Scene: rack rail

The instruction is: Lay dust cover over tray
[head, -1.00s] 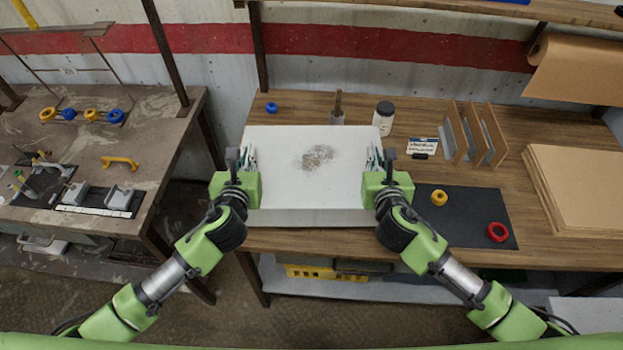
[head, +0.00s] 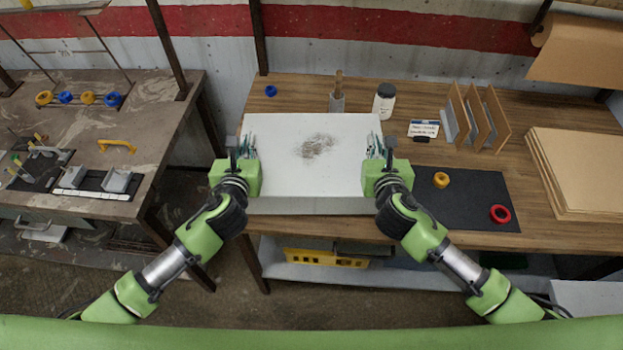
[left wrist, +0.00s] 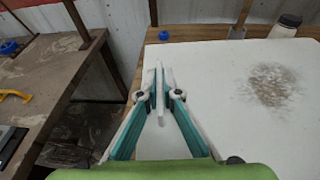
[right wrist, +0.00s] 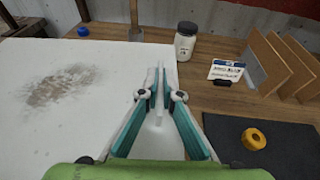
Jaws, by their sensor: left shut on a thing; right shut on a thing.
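The white dust cover (head: 300,182) is a wide flat panel with a plain front side and a grey-brown smudge on top. It looks roughly level at the front of the wooden bench. My left gripper (head: 249,146) is shut on its left edge, and my right gripper (head: 373,146) is shut on its right edge. In the left wrist view, the cover (left wrist: 215,100) passes between the fingers. In the right wrist view, the cover (right wrist: 90,115) does the same. I cannot make out a tray under it, nor whether the cover is resting or held up.
Behind the cover stand a blue ring (head: 271,90), a brush holder (head: 337,102) and a white jar (head: 384,102). To the right are a label card (head: 424,129), upright dividers (head: 475,117), a dark mat (head: 465,205) with yellow and red rings, and stacked brown boards (head: 578,170).

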